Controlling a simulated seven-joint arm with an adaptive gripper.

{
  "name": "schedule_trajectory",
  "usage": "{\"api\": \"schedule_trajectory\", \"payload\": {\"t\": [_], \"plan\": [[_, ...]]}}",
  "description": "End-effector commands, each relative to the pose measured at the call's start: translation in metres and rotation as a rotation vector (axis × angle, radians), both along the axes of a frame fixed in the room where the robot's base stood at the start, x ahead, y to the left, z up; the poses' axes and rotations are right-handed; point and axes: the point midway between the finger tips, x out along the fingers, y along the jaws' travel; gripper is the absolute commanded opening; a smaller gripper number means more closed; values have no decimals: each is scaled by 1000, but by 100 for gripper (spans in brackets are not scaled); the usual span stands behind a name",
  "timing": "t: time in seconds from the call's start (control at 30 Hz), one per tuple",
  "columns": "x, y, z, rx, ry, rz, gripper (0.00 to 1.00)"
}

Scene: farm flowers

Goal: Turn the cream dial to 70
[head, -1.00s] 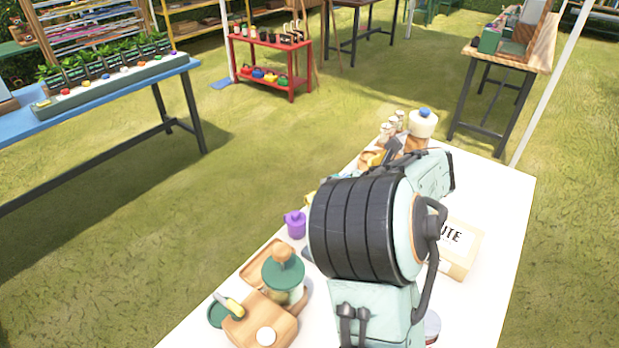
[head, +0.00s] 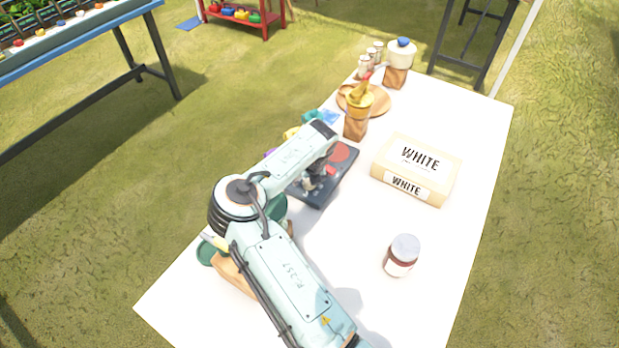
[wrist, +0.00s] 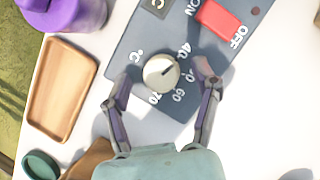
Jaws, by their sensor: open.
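The cream dial (wrist: 160,73) sits on a dark grey control panel (wrist: 140,30), with a °C mark and numbers around it. Its dark pointer line points up and right, between the 40 and the partly hidden 50. The 70 is printed below the dial, slightly left. My gripper (wrist: 162,75) is open, with one finger on each side of the dial; I cannot tell whether they touch it. In the head view my gripper (head: 318,180) is over the panel (head: 346,172), and the dial is hard to make out.
A red ON/OFF switch (wrist: 217,20) is near the right finger. A purple container (wrist: 70,12) and a wooden tray (wrist: 62,88) lie left of the panel. A box marked WHITE (head: 417,168) and a jar (head: 402,256) stand on the white table (head: 345,245).

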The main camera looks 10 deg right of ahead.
Motion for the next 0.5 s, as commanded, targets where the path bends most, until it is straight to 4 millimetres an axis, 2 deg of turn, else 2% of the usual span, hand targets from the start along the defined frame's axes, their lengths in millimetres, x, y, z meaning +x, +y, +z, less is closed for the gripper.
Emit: {"api": "schedule_trajectory", "payload": {"t": [0.23,0.27,0.43,0.5], "plan": [[1,0,-1,1,-1,-1,63],[1,0,-1,1,-1,-1,56],[1,0,-1,1,0,-1,3],[1,0,-1,1,0,-1,0]]}}
